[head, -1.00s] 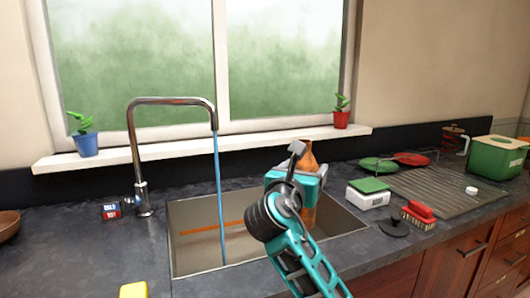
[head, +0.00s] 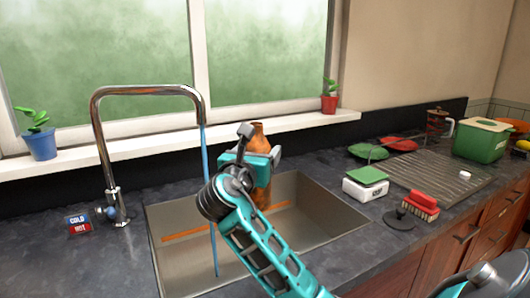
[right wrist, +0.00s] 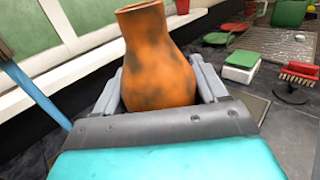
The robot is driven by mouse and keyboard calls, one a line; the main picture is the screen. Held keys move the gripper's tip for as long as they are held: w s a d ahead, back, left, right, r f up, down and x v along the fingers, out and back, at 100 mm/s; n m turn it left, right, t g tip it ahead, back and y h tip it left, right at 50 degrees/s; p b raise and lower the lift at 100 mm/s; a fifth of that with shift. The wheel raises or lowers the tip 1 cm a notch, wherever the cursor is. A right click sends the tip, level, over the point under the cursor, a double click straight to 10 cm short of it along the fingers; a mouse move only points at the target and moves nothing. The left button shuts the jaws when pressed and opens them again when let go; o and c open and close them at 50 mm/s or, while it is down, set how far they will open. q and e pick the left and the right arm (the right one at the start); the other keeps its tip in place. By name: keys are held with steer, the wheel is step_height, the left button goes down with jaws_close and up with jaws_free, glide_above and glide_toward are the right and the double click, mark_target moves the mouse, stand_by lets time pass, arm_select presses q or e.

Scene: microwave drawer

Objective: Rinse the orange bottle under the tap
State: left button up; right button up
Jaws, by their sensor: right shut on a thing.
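The orange bottle (head: 259,137) has dark smudges and stands upright in my right gripper (head: 262,160), over the sink (head: 320,215). In the right wrist view the bottle (right wrist: 156,58) sits between the grey fingers, which are shut on it. The tap (head: 150,91) is a tall chrome arch at the left of the sink. A blue stream of water (head: 210,205) falls from its spout into the sink, to the left of the bottle and apart from it. My left gripper is not clearly in view.
A cold and hot label (head: 78,223) lies by the tap base. Right of the sink are a green-lidded white box (head: 365,186), a red brush (head: 421,204) and a ribbed drainboard (head: 430,176). Potted plants (head: 40,143) stand on the sill. An orange strip lies in the sink.

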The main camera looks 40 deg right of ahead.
steer(key=w+a+f, duration=0.2)
steer(key=w+a, duration=0.2)
steer(key=w, duration=0.6)
steer(key=shift+w+f+b, duration=0.15)
steer(key=shift+w+b, duration=0.15)
steer(key=shift+w, duration=0.05)
steer(key=shift+d, duration=0.1)
stand_by(0.6)
steer(key=shift+w+d+p, duration=0.2)
steer(key=shift+d+p, duration=0.1)
steer(key=shift+d, duration=0.15)
steer(key=shift+a, duration=0.2)
steer(key=shift+s+a, duration=0.2)
steer(key=shift+a, duration=0.2)
steer(key=shift+d, duration=0.15)
